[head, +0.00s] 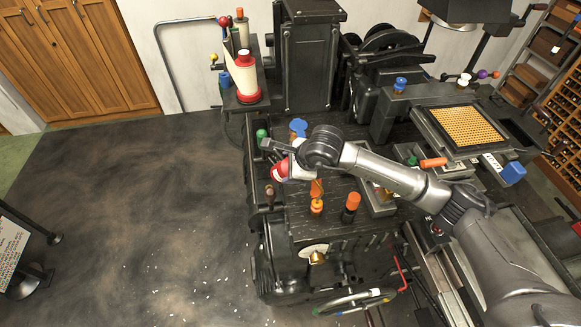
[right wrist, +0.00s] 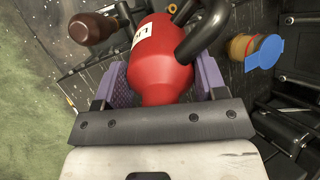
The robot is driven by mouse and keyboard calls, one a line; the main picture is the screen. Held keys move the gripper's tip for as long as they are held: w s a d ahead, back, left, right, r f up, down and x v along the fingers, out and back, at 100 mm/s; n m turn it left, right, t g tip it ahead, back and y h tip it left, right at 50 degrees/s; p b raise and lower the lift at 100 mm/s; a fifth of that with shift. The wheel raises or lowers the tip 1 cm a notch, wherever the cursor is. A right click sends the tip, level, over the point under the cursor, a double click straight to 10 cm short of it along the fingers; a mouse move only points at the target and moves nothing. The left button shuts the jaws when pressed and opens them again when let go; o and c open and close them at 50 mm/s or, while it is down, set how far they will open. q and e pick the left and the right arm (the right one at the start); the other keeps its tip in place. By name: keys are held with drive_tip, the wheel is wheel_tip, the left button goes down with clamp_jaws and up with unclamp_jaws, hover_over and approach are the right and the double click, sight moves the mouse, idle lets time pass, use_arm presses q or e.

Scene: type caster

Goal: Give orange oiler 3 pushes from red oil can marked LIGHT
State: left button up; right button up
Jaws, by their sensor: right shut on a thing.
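The red oil can (head: 279,172) is in the grip of my right gripper (head: 283,160), over the left part of the machine in the head view. In the right wrist view the red can (right wrist: 162,75) sits between the purple finger pads, with a white label partly in sight; its word is not fully readable. Its dark handle or spout curves off to the upper right. The orange oiler (head: 317,206) stands on the machine's dark top, below and right of the can in the head view, and apart from it. The can's spout tip cannot be made out. My left gripper is out of view.
A dark bottle with an orange cap (head: 351,207) stands right of the oiler. A blue-topped thing (head: 298,128) is just behind my gripper, and a green knob (head: 262,135) is left of it. A brown knob (head: 269,194) stands at the machine's left edge. Open floor lies left.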

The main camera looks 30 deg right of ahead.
drive_tip(key=shift+r, duration=0.15)
drive_tip(key=shift+r+p, duration=1)
drive_tip(key=shift+r, duration=0.7)
drive_tip(key=shift+r+p, duration=0.35)
drive_tip(key=shift+r, duration=0.35)
